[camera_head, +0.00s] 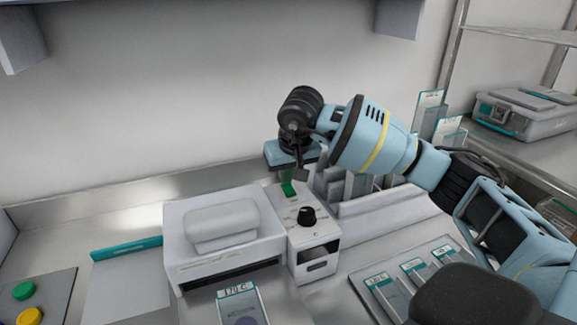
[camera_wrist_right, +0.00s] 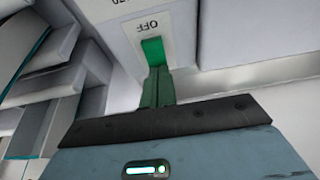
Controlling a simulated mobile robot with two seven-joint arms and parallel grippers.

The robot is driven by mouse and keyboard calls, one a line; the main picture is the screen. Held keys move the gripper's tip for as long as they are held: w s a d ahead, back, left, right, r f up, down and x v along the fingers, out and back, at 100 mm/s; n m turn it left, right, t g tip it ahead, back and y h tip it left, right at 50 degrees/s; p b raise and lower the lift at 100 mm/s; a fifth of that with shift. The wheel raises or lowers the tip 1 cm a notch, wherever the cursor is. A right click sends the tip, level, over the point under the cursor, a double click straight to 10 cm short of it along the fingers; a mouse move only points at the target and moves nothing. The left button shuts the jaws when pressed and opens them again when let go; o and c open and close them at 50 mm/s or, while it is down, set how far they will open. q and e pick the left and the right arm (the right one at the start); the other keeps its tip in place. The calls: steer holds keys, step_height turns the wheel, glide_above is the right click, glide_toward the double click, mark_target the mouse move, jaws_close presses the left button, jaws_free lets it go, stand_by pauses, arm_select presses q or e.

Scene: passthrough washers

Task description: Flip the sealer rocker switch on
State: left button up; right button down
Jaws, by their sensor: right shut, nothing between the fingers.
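The sealer (camera_head: 273,243) is a white machine on the counter, with a grey rounded pad on top and a control box (camera_head: 322,242) at its right side. A black knob (camera_head: 307,216) sits on the box. The green rocker switch (camera_head: 288,189) is behind the knob; in the right wrist view the rocker (camera_wrist_right: 153,51) is bright green beside the printed word OFF. My right gripper (camera_wrist_right: 157,88) is shut and empty, its fingers pointing at the rocker and overlapping its near edge. I cannot tell whether they touch. The rocker's tilt is unclear. My left gripper is not in view.
Grey upright dividers (camera_head: 385,203) stand right of the control box. A tray (camera_head: 363,277) with several labelled pouches lies at front right. A labelled card (camera_head: 240,303) is in front of the sealer. Green and yellow buttons are at far left. A grey case (camera_head: 530,117) sits at back right.

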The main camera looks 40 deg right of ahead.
steer(key=shift+f, duration=0.1)
steer(key=shift+w+f, duration=0.25)
steer(key=shift+f, duration=0.2)
steer(key=shift+s, duration=0.15)
steer(key=shift+s+a, duration=0.15)
steer(key=shift+s, duration=0.35)
steer(key=shift+s+f, duration=0.1)
steer(key=shift+s, duration=0.15)
